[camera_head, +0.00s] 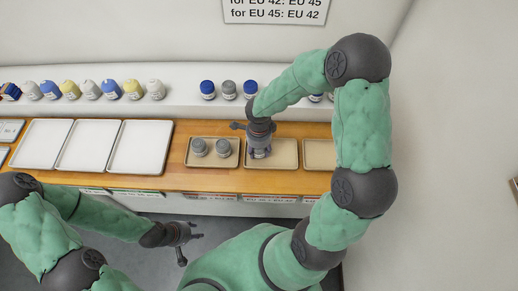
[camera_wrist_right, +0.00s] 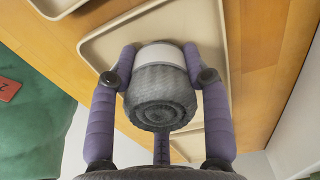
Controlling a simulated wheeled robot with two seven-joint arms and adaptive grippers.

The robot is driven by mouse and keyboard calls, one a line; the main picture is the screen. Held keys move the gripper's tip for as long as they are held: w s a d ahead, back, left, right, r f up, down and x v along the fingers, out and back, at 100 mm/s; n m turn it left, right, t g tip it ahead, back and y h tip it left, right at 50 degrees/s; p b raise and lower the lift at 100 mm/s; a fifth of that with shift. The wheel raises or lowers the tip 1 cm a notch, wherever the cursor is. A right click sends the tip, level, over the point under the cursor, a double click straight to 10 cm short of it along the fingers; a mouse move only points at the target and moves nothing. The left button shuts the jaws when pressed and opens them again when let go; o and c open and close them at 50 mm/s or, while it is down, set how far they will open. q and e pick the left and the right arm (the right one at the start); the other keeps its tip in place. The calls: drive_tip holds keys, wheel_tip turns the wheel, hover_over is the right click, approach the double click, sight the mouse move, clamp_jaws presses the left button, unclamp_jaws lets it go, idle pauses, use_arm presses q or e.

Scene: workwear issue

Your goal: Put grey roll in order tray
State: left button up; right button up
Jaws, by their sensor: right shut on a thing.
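My right gripper (camera_wrist_right: 165,85) is shut on a grey roll (camera_wrist_right: 160,98) with a white band, seen in the right wrist view. In the head view this gripper (camera_head: 260,150) is over the left part of the middle beige tray (camera_head: 286,156); the roll is mostly hidden there by the fingers. I cannot tell whether the roll touches the tray. Which tray is the order tray is not readable. My left gripper (camera_head: 190,243) is open and empty, in front of the counter.
Three empty white trays (camera_head: 88,147) fill the left of the wooden counter (camera_head: 176,170). Another beige tray (camera_head: 320,154) lies right, partly behind my right arm. A sign (camera_head: 276,10) hangs above.

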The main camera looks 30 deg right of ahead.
drive_tip(key=shift+f, duration=0.15)
drive_tip(key=o, duration=1.1)
drive_tip(key=shift+o, duration=0.2)
drive_tip(key=shift+w+r, duration=0.1)
drive_tip(key=shift+r, duration=0.4)
wheel_tip(320, 180, up, 11)
drive_tip(key=shift+r+p, duration=0.2)
drive_tip(key=shift+p, duration=1)
